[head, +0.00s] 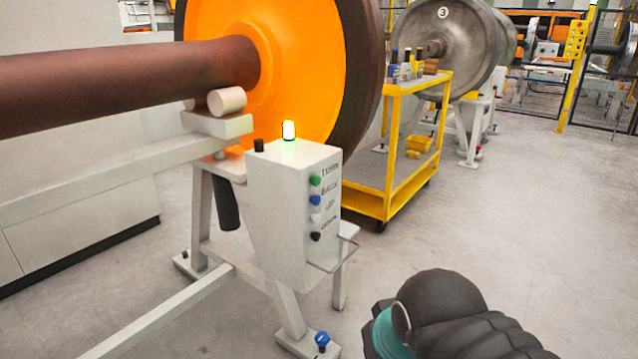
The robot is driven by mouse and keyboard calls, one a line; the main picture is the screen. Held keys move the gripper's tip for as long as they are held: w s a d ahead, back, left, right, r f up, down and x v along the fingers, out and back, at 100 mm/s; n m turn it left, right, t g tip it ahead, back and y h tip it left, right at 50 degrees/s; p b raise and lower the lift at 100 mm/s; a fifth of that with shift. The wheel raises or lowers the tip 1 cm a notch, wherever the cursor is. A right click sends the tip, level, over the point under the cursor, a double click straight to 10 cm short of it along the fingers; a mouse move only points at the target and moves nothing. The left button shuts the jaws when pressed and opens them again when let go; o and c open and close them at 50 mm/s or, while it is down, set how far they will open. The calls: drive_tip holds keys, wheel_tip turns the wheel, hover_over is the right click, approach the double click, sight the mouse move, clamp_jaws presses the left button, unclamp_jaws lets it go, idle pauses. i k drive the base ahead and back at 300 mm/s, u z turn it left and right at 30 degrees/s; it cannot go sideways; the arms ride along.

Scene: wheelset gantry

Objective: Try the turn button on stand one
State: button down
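A white control box (290,205) stands on the near wheelset stand (218,215). Its right face carries a column of buttons: green (315,181) on top, then blue (315,200), a pale one (315,217) and black (315,236). The labels beside them are slanted and too small to read surely; the top one may say TURN. A lamp (289,130) on top of the box glows with a green tint. No stand number shows here. My dark arm is at the bottom right, apart from the box; my gripper is not in view.
An orange wheel (290,60) on a brown axle (120,85) rests above the stand. A yellow cart (388,160) with bottles stands behind the box. A wheel marked 3 (443,14) is farther back. A thin rail (335,257) juts below the buttons. Floor at right is clear.

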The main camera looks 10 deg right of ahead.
sight(315, 181)
drive_tip(key=z, duration=1.35)
drive_tip(key=k, duration=0.65)
drive_tip(key=u, duration=0.95)
